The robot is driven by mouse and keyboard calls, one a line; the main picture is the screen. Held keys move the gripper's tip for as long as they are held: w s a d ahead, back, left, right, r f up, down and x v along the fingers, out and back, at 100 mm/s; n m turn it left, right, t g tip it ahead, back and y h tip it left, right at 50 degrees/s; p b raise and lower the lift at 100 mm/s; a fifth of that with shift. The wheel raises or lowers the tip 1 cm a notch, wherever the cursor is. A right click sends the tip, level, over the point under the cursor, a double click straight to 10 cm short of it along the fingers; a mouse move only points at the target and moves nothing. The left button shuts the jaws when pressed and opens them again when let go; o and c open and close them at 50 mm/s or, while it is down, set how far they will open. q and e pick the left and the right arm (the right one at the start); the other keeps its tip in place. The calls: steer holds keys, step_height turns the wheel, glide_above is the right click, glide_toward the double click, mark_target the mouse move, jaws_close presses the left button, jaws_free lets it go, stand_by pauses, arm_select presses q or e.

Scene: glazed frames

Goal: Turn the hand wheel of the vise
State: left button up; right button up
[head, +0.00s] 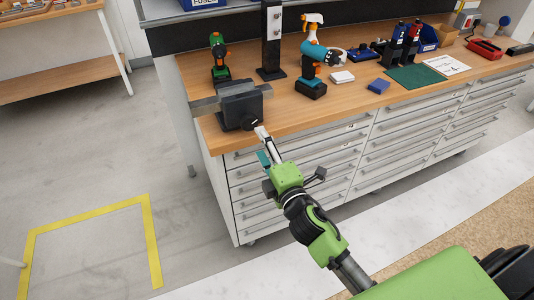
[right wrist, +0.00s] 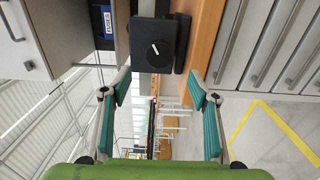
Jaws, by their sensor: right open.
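The vise (head: 240,104) is a dark grey block with a flat grey jaw bar, at the left front corner of the wooden workbench. Its hand wheel (head: 250,123) is a small dark disc on the front side, partly hidden in the head view. In the right wrist view the hand wheel (right wrist: 153,52) is a dark round with a short white slanted mark, above the space between my fingers. My right gripper (head: 263,146), green with pale fingers and teal pads, is open and empty in front of the bench edge, close to the hand wheel. My left gripper is out of view.
On the bench (head: 350,110) a drill (head: 219,58) and a dark post (head: 272,42) stand behind the vise. A teal and orange power tool (head: 312,70) stands to the right.

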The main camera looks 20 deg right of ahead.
steer(key=s, duration=0.3)
steer(key=shift+s, duration=0.15)
steer(key=shift+d, duration=0.1)
stand_by(0.4)
